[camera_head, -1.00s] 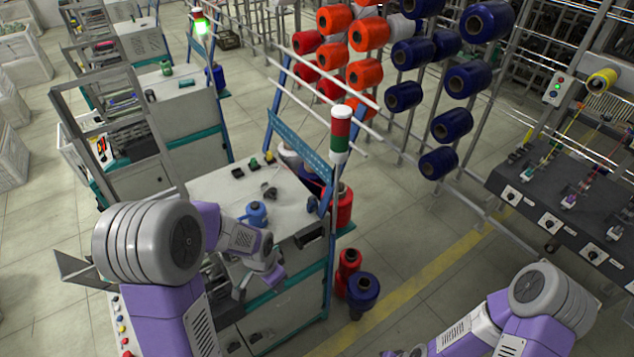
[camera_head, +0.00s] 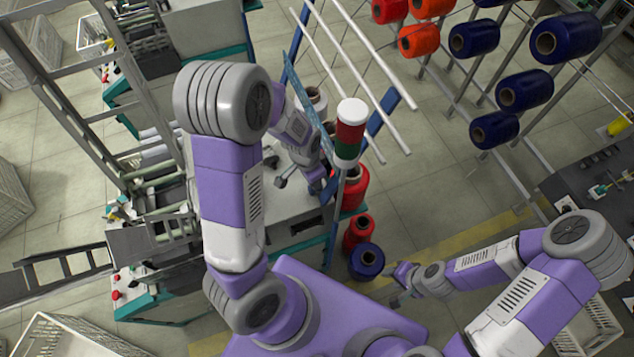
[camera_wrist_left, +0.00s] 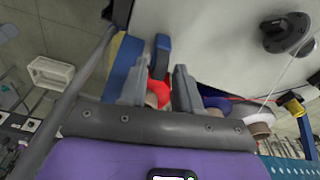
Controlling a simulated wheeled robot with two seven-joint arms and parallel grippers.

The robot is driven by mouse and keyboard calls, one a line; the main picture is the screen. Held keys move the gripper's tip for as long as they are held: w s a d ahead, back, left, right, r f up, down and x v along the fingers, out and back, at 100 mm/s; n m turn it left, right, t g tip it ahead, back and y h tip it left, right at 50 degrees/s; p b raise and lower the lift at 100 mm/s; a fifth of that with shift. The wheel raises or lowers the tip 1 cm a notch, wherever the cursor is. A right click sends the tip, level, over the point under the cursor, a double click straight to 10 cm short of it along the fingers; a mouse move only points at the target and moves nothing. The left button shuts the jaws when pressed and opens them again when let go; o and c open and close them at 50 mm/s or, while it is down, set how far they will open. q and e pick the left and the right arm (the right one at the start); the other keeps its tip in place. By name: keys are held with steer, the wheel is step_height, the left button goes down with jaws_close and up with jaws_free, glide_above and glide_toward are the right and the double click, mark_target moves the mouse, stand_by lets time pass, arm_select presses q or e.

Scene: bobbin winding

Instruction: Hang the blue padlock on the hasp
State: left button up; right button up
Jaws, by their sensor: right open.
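I cannot pick out the blue padlock or the hasp for certain in either current view. My left arm covers much of the machine top (camera_head: 285,205) in the head view. My left gripper (camera_head: 301,184) is over the right part of that top, near the blue frame. In the left wrist view its two grey fingers (camera_wrist_left: 158,90) stand apart, with nothing clearly held between them. A dark blue upright piece (camera_wrist_left: 162,55) shows beyond the fingers; I cannot tell what it is. My right gripper (camera_head: 396,286) is open, low over the floor, right of the machine.
A red-green signal lamp (camera_head: 350,135) stands close right of my left gripper. Red spools (camera_head: 357,232) and a dark blue spool (camera_head: 366,261) stand beside the machine. A rack of blue spools (camera_head: 525,90) is at upper right. A white crate (camera_head: 75,335) is at lower left.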

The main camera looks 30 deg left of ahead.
arm_select(q)
steer(key=f, duration=0.3)
steer(key=w+f, duration=0.1)
steer(key=shift+d+f, duration=0.3)
steer(key=shift+f, duration=0.05)
jaws_close()
